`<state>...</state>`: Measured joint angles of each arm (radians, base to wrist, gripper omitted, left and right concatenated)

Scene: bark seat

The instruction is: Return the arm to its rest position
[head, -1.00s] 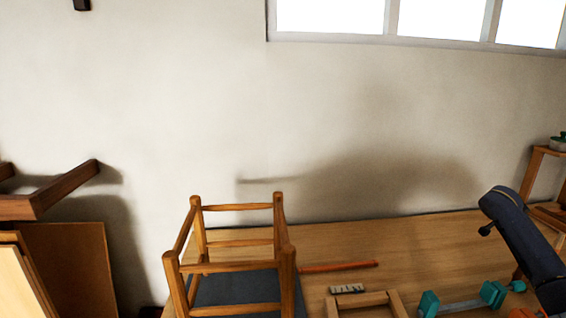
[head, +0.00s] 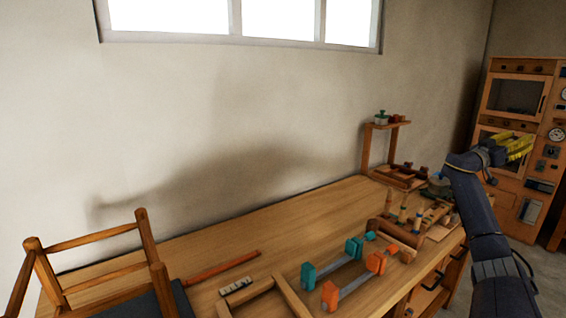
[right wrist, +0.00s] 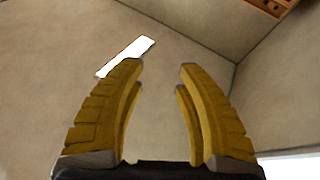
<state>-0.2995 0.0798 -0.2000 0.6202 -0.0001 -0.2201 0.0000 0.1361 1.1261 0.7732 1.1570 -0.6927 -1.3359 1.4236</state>
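My right arm (head: 478,225) rises along the right side of the head view, beyond the right end of the bench. Its yellow-fingered gripper (head: 518,147) is raised above bench height and points right, in front of the orange cabinet. The right wrist view shows the two yellow fingers (right wrist: 160,88) apart with nothing between them, only the plain wall behind. My left gripper is not in view.
The wooden workbench (head: 300,225) holds a stool frame (head: 95,243), teal clamp (head: 335,262), orange clamp (head: 352,285) and a tool rack (head: 405,215). A small shelf (head: 390,126) stands behind. An orange cabinet (head: 515,85) stands at the far right.

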